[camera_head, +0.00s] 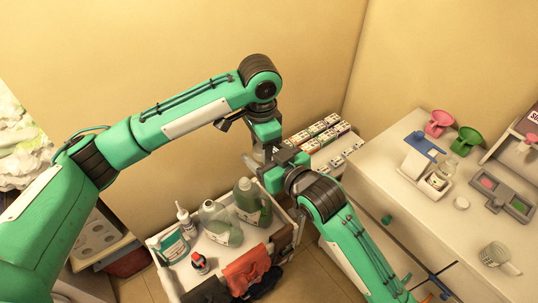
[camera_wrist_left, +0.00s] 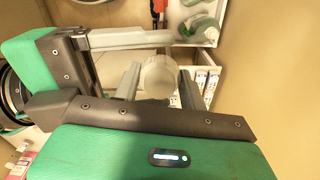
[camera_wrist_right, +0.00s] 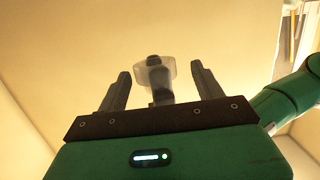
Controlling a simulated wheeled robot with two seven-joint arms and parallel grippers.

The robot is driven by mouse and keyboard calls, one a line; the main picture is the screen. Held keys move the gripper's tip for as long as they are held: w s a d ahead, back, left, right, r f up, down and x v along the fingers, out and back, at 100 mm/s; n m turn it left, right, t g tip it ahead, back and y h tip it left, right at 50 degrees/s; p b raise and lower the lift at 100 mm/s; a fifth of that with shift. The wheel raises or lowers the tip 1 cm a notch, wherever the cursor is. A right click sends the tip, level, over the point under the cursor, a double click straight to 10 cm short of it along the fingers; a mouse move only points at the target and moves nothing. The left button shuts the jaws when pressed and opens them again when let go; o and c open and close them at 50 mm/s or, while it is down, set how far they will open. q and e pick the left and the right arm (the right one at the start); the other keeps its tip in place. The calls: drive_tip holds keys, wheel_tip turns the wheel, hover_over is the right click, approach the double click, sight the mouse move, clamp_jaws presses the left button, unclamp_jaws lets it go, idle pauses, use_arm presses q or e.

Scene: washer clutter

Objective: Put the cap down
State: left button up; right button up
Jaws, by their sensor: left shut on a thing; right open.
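My left gripper (camera_wrist_left: 160,85) is shut on a pale, round cap (camera_wrist_left: 160,76), which shows between its fingers in the left wrist view. In the right wrist view a pale translucent shape (camera_wrist_right: 168,68) with a dark part in front stands between the fingers of my right gripper (camera_wrist_right: 160,85). I cannot tell whether that shape is the cap. The right fingers are open and apart from it. In the head view both grippers meet above the cart, left (camera_head: 262,152) and right (camera_head: 276,168), and partly hide what is held.
A white cart (camera_head: 185,278) below holds several bottles, such as a green one (camera_head: 247,200), and dark and red cloths (camera_head: 247,268). Small boxes (camera_head: 322,130) stand behind. The counter (camera_head: 405,205) at right carries a blue-topped dispenser (camera_head: 424,147), pink and green funnels, and a mug (camera_head: 495,254).

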drive_tip(key=shift+c, duration=0.5)
drive_tip(key=c, duration=0.9)
use_arm(q)
drive_tip(key=o, duration=1)
use_arm(e)
drive_tip(key=shift+c, duration=0.2)
use_arm(q)
drive_tip(key=shift+o, duration=0.4)
drive_tip(key=shift+r, duration=0.1)
